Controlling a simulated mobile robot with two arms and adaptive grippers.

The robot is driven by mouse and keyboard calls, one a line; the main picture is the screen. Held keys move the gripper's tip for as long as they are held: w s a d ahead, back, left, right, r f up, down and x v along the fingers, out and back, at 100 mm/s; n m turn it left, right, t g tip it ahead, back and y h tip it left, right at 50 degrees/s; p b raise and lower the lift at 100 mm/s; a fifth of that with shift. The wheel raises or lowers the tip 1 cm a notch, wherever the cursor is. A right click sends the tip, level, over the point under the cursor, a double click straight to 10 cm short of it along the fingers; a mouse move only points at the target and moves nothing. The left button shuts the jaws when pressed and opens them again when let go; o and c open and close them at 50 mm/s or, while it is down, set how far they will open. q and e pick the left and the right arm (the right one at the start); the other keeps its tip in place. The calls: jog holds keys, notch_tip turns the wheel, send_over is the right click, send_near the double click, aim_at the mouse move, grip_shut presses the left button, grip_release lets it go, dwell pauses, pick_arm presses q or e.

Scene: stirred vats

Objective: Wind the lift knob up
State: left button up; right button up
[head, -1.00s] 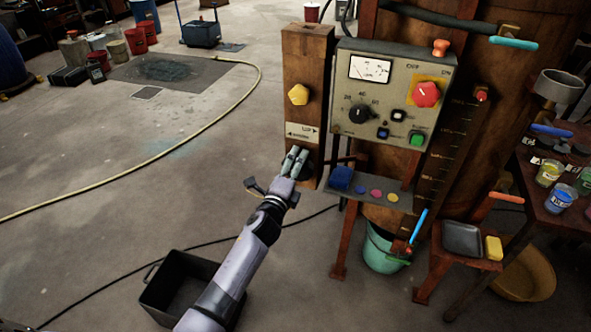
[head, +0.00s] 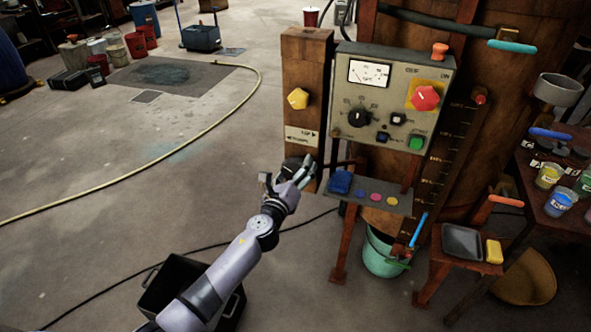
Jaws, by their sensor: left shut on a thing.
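The lift knob (head: 292,164) is a dark round knob low on the brown wooden post, partly hidden behind my fingers. A pale label (head: 301,136) with two opposite arrows sits just above it; its words are small and blurred. My left gripper (head: 303,170) comes in from the lower left and is shut on the knob, with its fingers tilted to the right. How far the knob is turned is hidden. My right gripper is not in view.
A yellow knob (head: 298,98) sits higher on the post. A control box (head: 390,95) with dial and buttons stands right beside it, above a small shelf (head: 372,194). A black crate (head: 165,290) lies on the floor under my arm. Open floor spreads to the left.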

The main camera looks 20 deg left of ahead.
pick_arm(q)
jog(key=shift+f+m, duration=0.1)
jog(key=shift+m, duration=0.2)
jog(key=o, duration=1.1)
jog(key=shift+o, duration=0.2)
jog(key=shift+s, duration=0.15)
jog(key=s, duration=1.1)
jog(key=shift+s+a, duration=0.25)
jog(key=shift+s, duration=0.15)
